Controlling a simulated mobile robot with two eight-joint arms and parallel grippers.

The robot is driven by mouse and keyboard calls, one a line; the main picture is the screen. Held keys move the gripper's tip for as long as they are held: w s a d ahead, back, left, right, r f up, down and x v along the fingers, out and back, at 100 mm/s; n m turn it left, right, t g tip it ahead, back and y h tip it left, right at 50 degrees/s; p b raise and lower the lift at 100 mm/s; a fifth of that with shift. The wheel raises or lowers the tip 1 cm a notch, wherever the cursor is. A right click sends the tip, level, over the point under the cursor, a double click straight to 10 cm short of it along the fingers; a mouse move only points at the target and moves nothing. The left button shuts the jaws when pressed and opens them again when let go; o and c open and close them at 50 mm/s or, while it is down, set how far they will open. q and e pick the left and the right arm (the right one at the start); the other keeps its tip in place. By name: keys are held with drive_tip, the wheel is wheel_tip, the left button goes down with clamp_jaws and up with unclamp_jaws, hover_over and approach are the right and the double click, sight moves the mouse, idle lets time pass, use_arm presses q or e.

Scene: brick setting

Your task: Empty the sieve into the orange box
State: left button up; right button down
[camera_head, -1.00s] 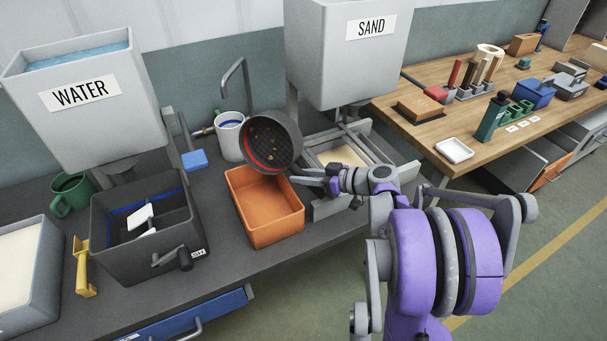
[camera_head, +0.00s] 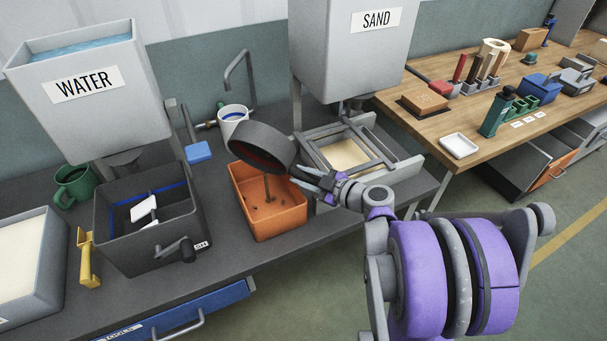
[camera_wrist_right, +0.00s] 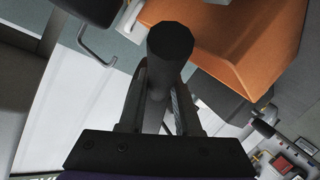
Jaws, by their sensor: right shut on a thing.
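The round dark grey sieve (camera_head: 258,137) is tipped steeply over the orange box, its reddish-rimmed opening turned down toward the box. My right gripper (camera_head: 303,178) is shut on the sieve's handle, to the right of the bowl. In the right wrist view the dark handle (camera_wrist_right: 170,60) stands between the fingers. The orange box (camera_head: 279,223) sits on the dark bench under the sieve; its wall also shows in the wrist view (camera_wrist_right: 250,40). Small dark bits lie in the box, and a brownish streak shows below the sieve. The sieve's inside is mostly hidden. My left gripper is out of view.
A dark grey bin (camera_head: 150,240) with a crank stands left of the box. A white mug (camera_head: 232,122) and blue block (camera_head: 198,151) are behind. A grey frame with sand (camera_head: 390,174) stands right, under the sand hopper (camera_head: 350,60). The water tank (camera_head: 85,110) is at left.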

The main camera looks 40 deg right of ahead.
sight(295, 168)
drive_tip(key=shift+s+a+n+t, duration=0.2)
drive_tip(key=shift+n+t, duration=0.2)
drive_tip(key=shift+n, duration=0.5)
drive_tip(key=shift+w+r+m+g+p, duration=0.1)
drive_tip(key=shift+r+m+g+p, duration=0.3)
drive_tip(key=shift+r+m+p, duration=0.4)
drive_tip(key=shift+r+m+g+y+p, duration=0.3)
drive_tip(key=shift+r+m+g+p, duration=0.15)
drive_tip(key=shift+m, duration=0.65)
drive_tip(key=shift+r+m+y+p, duration=0.3)
drive_tip(key=shift+r+m+y, duration=0.1)
drive_tip(key=shift+m, duration=0.3)
drive_tip(key=shift+f, duration=0.1)
